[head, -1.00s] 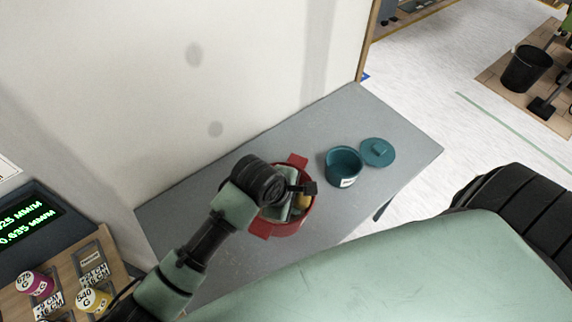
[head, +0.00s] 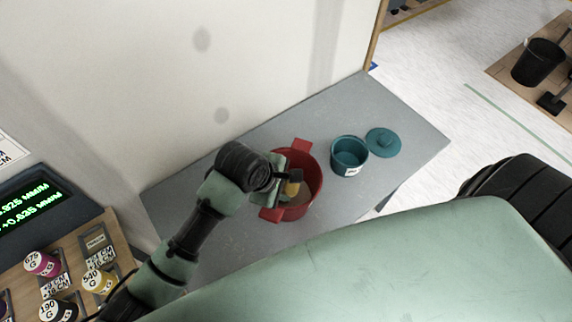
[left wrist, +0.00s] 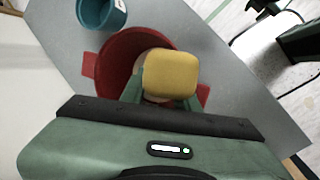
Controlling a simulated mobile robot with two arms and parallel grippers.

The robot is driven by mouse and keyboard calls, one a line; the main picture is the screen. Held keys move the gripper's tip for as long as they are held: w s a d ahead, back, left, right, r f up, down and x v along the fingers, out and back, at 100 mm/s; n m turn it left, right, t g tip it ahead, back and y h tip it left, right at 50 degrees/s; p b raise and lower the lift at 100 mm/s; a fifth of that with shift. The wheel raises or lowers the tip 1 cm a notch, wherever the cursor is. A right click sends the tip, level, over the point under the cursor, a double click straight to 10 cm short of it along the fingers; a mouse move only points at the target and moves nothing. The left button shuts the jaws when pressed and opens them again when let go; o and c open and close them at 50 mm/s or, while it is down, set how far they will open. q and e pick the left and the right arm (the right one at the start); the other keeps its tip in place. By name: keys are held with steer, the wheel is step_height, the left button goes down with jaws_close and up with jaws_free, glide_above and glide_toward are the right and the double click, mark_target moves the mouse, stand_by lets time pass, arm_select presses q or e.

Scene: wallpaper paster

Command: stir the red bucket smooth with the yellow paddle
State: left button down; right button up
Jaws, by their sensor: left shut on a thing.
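The red bucket (head: 311,180) stands on the grey table, its two side tabs showing. Pale brownish contents show inside it. My left gripper (head: 289,186) is over the bucket's left part, shut on the yellow paddle (head: 293,188). In the left wrist view the paddle's yellow top (left wrist: 170,74) sits between the green fingers, in front of the red bucket (left wrist: 113,62). The paddle's lower end is hidden, so I cannot tell how deep it reaches. My right gripper is not in view.
A teal pot (head: 349,157) with a white label stands right of the bucket, its teal lid (head: 383,142) beside it on the grey table (head: 405,120). A wall (head: 150,70) rises behind. Weights (head: 43,264) and a display (head: 30,207) are at the left.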

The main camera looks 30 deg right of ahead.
arm_select(q)
steer(key=s+r, duration=0.1)
steer(key=r, duration=0.3)
steer(key=s+a+r, duration=0.1)
steer(key=s+r, duration=0.1)
steer(key=r, duration=0.2)
steer(key=s+r, duration=0.1)
steer(key=r, duration=0.2)
steer(key=shift+s+a+r, duration=0.3)
steer(key=shift+a+r, duration=0.05)
steer(key=shift+r, duration=0.05)
steer(key=shift+s+a+r, duration=0.1)
steer(key=shift+s+r, duration=0.25)
steer(key=shift+r, duration=0.5)
steer(key=shift+s+a+r, duration=0.1)
steer(key=shift+s+r, duration=0.2)
steer(key=shift+r, duration=0.55)
steer(key=shift+s+a+r, duration=0.1)
steer(key=shift+s+r, duration=0.25)
steer(key=shift+r, duration=0.5)
steer(key=shift+f, duration=0.1)
step_height(320, 180, up, 5)
steer(key=shift+a, duration=0.1)
